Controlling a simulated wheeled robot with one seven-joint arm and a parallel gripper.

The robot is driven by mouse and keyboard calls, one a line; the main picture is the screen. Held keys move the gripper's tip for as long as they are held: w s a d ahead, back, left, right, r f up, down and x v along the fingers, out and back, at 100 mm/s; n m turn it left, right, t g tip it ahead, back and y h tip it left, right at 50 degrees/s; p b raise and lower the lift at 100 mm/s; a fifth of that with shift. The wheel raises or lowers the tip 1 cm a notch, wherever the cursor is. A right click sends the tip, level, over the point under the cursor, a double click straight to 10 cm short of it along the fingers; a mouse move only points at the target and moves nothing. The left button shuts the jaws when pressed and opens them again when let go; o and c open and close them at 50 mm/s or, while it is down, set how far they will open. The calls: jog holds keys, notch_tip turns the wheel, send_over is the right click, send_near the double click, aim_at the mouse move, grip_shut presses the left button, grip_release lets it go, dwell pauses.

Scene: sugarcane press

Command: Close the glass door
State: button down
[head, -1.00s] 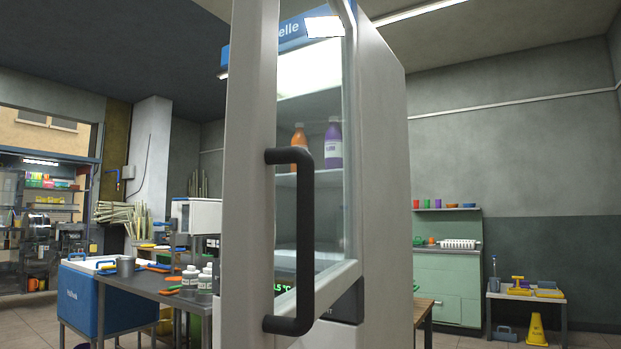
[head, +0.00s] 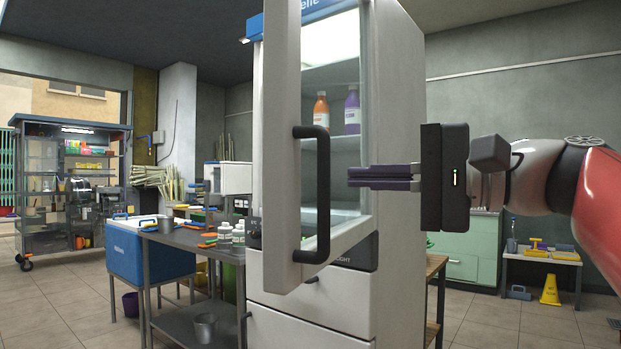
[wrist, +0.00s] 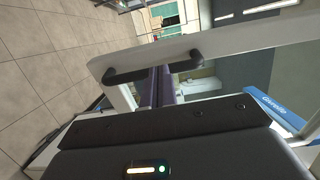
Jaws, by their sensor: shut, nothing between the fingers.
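The glass door (head: 283,130) of a tall white fridge stands open, swung out towards me. Its white frame and black bar handle (head: 322,195) face me in the head view. In the wrist view the door frame (wrist: 235,42) and handle (wrist: 150,72) lie just beyond the fingers. My gripper (head: 352,177) comes in from the right, with its purple fingers shut and empty.
Orange and purple bottles (head: 352,110) stand on a shelf inside the fridge. A metal table (head: 185,240) with bottles and tools stands at left, beside a blue cooler (head: 145,250). A yellow floor sign (head: 550,290) stands at right. Open tiled floor lies at front left.

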aim_at(287, 178)
jog(key=x, duration=0.8)
jog(key=shift+f, duration=0.1)
